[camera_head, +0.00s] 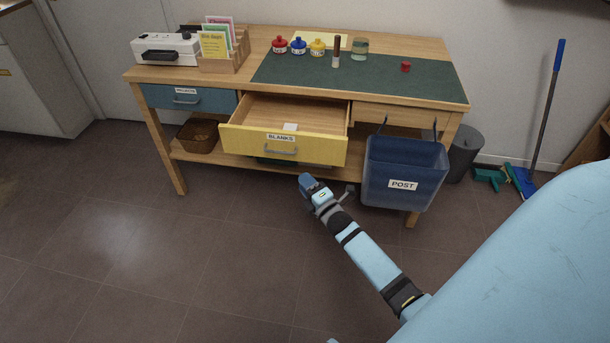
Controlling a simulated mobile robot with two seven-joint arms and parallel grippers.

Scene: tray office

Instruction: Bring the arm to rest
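My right arm reaches in from the lower right, over the floor in front of the desk. Its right gripper (326,191) is at the far end of the arm, below the open yellow drawer and left of the blue POST bin. My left arm and gripper are not in view.
The yellow BLANKS drawer (312,152) stands pulled out, with a small white item (290,127) inside. The blue POST bin (389,165) hangs at the desk's front right. The desk (440,48) holds stamps and a card rack. Floor at left is clear.

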